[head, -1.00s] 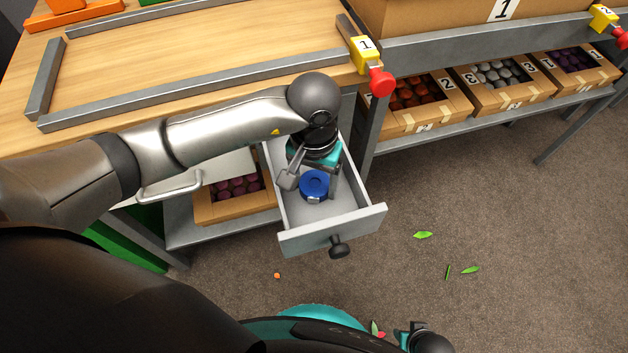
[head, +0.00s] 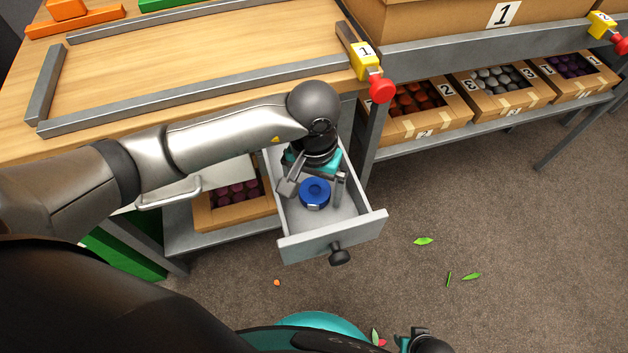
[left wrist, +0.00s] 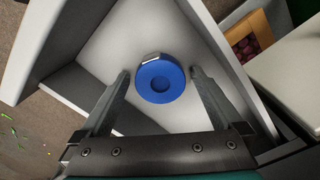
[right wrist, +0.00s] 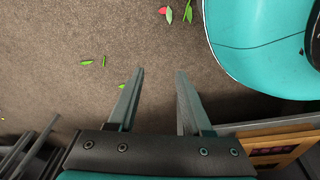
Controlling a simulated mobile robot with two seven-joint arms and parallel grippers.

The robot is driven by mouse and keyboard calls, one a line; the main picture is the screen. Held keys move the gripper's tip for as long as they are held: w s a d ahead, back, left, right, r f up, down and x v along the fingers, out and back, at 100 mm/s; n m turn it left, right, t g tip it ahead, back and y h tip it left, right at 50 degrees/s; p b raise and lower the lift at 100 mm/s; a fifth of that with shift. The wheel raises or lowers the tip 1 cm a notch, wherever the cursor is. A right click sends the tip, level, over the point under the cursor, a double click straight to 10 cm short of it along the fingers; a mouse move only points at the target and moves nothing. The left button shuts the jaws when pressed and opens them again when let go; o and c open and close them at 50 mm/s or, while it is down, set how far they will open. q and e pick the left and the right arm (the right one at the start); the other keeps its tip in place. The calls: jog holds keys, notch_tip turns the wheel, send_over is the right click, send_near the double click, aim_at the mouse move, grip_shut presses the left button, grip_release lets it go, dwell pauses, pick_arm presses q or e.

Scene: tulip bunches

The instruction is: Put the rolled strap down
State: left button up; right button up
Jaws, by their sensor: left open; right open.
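The rolled strap (head: 314,192) is a blue disc with a small metal buckle. It lies in the open grey drawer (head: 290,246) under the workbench. In the left wrist view the strap (left wrist: 160,80) rests on the drawer's pale floor. My left gripper (head: 315,186) is open over the drawer, with one finger on each side of the strap. The left wrist view shows gaps between the strap and both fingertips (left wrist: 158,72). My right gripper (right wrist: 161,72) is open and empty above the carpet.
The workbench (head: 200,75) has metal rails and a yellow-and-red device (head: 368,70) at its corner. Boxes of bulbs (head: 425,112) stand on the shelf at right. Green leaves (head: 424,241) lie on the carpet. My teal base fills the right wrist view's upper right.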

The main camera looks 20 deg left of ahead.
aim_at(314, 192)
jog(key=shift+r, duration=0.1)
pick_arm(q)
jog(key=shift+r, duration=0.15)
notch_tip(314, 192, up, 12)
jog(key=p, duration=0.3)
pick_arm(e)
jog(key=s+d+f, duration=0.2)
jog(key=s+d, duration=0.2)
jog(key=s, duration=0.2)
jog(key=shift+d+f, duration=0.25)
jog(key=shift+f, duration=0.05)
